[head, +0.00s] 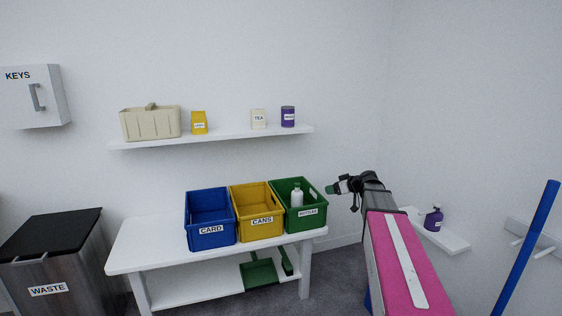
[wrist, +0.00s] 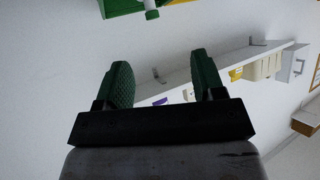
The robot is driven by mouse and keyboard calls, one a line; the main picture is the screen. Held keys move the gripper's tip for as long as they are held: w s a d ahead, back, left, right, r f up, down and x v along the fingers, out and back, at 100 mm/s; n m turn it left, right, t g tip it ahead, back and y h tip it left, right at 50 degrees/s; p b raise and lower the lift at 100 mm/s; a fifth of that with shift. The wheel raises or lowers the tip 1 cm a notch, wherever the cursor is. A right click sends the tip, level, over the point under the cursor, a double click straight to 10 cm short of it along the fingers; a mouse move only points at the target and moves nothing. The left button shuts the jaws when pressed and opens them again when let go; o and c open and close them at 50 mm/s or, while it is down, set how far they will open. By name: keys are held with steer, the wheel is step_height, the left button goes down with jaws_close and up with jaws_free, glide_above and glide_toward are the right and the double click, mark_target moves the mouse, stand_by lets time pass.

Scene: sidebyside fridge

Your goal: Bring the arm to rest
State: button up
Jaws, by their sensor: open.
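My gripper (head: 333,189) is at the end of my pink arm, stretched out just right of the green crate in the head view. In the wrist view my gripper (wrist: 160,84) shows two green fingers spread apart with nothing between them. The green crate (head: 315,223), labelled BOTTLES, holds a white bottle (head: 297,197) standing upright. The gripper is apart from the crate and the bottle.
A blue CARD crate (head: 211,238) and a yellow CANS crate (head: 262,229) stand on the white table (head: 150,245). A wall shelf (head: 210,138) holds a basket and several containers. A small shelf (head: 447,241) with a purple bottle (head: 433,219) and a blue pole (head: 527,245) are right.

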steer(key=s+a+f+m+g+h, duration=0.2)
steer(key=s+f+m+g+h, duration=0.2)
steer(key=s+f, duration=0.6)
steer(key=s+a+f+m+g+h, duration=0.2)
steer(key=s+f+m+g+h, duration=0.2)
steer(key=s+f, duration=0.7)
steer(key=s+h, duration=0.1)
steer(key=s, duration=0.7)
steer(key=shift+s+a+f+g, duration=0.15)
steer(key=shift+s+a+g, duration=0.1)
steer(key=shift+g, duration=0.15)
